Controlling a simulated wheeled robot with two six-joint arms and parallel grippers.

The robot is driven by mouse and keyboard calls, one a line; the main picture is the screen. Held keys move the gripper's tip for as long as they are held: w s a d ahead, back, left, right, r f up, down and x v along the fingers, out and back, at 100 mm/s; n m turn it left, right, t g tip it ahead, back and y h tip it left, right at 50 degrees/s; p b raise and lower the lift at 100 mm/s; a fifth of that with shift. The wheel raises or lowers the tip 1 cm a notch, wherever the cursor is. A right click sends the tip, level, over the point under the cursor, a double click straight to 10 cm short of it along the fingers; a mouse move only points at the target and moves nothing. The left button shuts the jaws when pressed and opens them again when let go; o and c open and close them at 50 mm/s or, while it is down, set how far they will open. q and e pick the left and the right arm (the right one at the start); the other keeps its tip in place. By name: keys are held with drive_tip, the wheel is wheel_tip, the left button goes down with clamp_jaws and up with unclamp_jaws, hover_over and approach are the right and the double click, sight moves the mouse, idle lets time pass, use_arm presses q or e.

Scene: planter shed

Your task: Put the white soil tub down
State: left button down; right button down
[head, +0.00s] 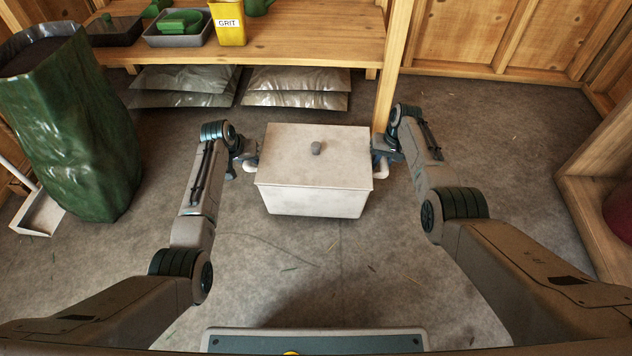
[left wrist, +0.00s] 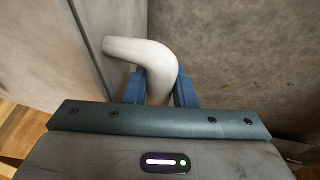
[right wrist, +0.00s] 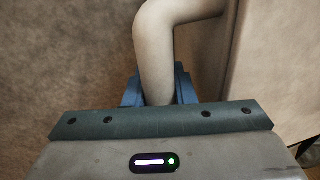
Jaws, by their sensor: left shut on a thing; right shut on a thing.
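The white soil tub (head: 315,170) is in the middle of the head view, with a flat lid and a small grey knob on top. It looks level. My left gripper (head: 248,160) is shut on the tub's left handle, a white bent bar (left wrist: 155,58) seen between the blue fingers (left wrist: 158,88) in the left wrist view. My right gripper (head: 380,160) is shut on the right handle, which shows in the right wrist view (right wrist: 158,60) between the fingers (right wrist: 155,88). I cannot tell whether the tub's underside touches the floor.
A wooden shelf (head: 300,45) stands behind the tub, with a yellow grit container (head: 228,22) on it and silvery bags (head: 295,88) below. A green sack (head: 75,130) stands at the left. A wooden frame (head: 590,190) is at the right. Floor (head: 320,260) in front is clear.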

use_arm(q)
drive_tip(key=shift+w+r, duration=0.15)
drive_tip(key=shift+r, duration=0.2)
use_arm(e)
drive_tip(key=shift+w+r, duration=0.15)
drive_tip(key=shift+r, duration=0.2)
